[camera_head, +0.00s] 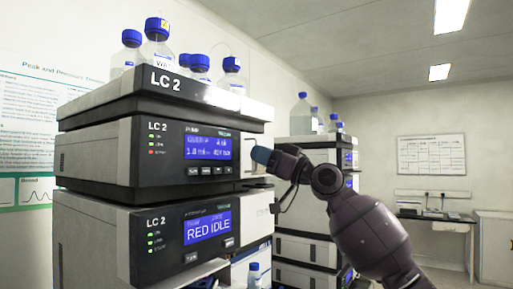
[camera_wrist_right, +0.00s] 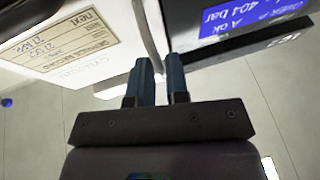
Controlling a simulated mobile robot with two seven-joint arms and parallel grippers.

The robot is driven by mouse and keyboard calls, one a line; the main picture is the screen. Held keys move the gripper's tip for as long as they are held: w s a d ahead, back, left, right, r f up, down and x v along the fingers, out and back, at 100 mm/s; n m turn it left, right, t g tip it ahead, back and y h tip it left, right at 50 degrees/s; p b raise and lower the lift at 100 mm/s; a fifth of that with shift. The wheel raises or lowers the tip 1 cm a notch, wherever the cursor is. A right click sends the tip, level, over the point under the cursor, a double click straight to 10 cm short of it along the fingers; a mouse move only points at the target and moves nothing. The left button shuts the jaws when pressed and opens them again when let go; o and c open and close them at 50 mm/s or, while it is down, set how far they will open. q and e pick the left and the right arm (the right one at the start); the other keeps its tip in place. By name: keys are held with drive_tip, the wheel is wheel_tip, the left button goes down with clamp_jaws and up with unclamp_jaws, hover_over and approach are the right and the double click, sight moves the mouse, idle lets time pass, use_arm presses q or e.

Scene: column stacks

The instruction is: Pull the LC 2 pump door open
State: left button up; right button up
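The LC 2 pump (camera_head: 208,150) is the upper module with a lit blue display, in the left half of the head view. Its front looks closed, and a thin bracket-like handle (camera_head: 257,141) shows at the right side of the front. My right gripper (camera_head: 262,156) is at this right side, close to the handle. In the right wrist view its two dark fingers (camera_wrist_right: 160,75) are apart, with a narrow gap between them. They point at the edge between a white panel (camera_wrist_right: 110,40) and the dark display front. I cannot tell whether they touch it. My left gripper is out of view.
A second LC 2 module (camera_head: 207,226) reading RED IDLE sits below the pump. Several blue-capped bottles (camera_head: 157,43) stand on top of the stack. Another instrument stack (camera_head: 305,205) stands behind my right arm. Open floor shows in the wrist view.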

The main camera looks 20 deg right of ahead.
drive_tip(key=shift+x, duration=0.8)
clamp_jaws()
drive_tip(key=shift+s, duration=0.1)
